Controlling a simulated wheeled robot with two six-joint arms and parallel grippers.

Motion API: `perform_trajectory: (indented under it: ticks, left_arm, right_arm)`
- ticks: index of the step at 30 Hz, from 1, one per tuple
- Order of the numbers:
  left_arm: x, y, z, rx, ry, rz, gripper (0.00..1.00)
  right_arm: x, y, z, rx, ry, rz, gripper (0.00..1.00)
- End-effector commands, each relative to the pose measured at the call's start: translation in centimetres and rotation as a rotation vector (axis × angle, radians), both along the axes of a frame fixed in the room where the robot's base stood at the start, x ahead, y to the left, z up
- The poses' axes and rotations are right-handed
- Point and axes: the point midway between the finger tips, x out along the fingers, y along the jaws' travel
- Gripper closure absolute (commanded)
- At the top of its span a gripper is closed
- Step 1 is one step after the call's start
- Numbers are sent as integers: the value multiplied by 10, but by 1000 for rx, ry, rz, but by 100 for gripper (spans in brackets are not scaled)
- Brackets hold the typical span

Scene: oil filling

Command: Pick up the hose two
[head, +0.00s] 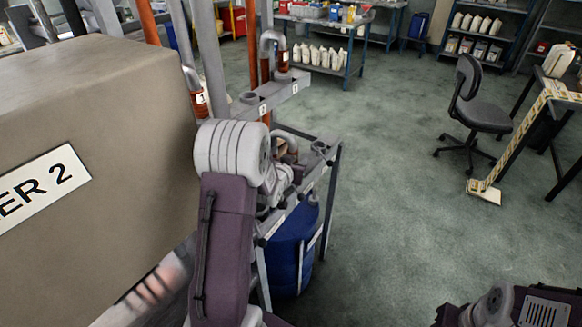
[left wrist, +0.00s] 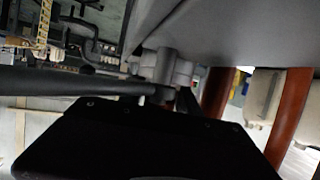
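Hose two is the hooked grey nozzle with a red band and a "2" label (head: 283,58). It hangs upright at a grey bracket (head: 292,90), which also carries a "2" label. A similar hose with a "1" label (head: 200,98) is left of it, partly behind my arm and a large box. My left arm rises in the middle of the head view and bends away below the bracket. Its fingertips are hidden there. The left wrist view shows a dark gripper body, but its opening is unclear. Only part of my right arm shows at bottom right.
A large beige box labelled "ER 2" (head: 90,110) fills the left. A metal stand (head: 333,160) with a blue drum (head: 290,245) is close to my left arm. A chair (head: 480,108) stands at right. The green floor between is clear.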

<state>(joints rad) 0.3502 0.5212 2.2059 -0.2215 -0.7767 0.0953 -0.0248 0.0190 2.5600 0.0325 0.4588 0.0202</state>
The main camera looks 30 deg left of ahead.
Motion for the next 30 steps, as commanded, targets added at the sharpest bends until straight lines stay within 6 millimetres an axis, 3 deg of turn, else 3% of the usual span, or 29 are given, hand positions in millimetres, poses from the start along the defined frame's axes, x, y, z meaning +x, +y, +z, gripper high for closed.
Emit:
perform_trajectory:
  ticks: [1,2,13,17,23,30]
  left_arm:
    - [-1,0,-2,-1,6,0,92]
    - [-1,0,-2,-1,7,0,100]
    - [-2,-1,-3,-3,13,-1,100]
    - [-2,-1,9,-2,11,-1,100]
    - [-1,0,55,1,2,0,100]
    - [-1,0,128,3,-2,0,100]
  right_arm:
    - [0,0,0,0,0,0,59]
    - [0,0,0,0,0,0,59]
    - [0,0,0,0,0,0,59]
    - [0,0,4,0,0,0,59]
    - [0,0,15,0,0,0,59]
    - [0,0,34,0,0,0,59]
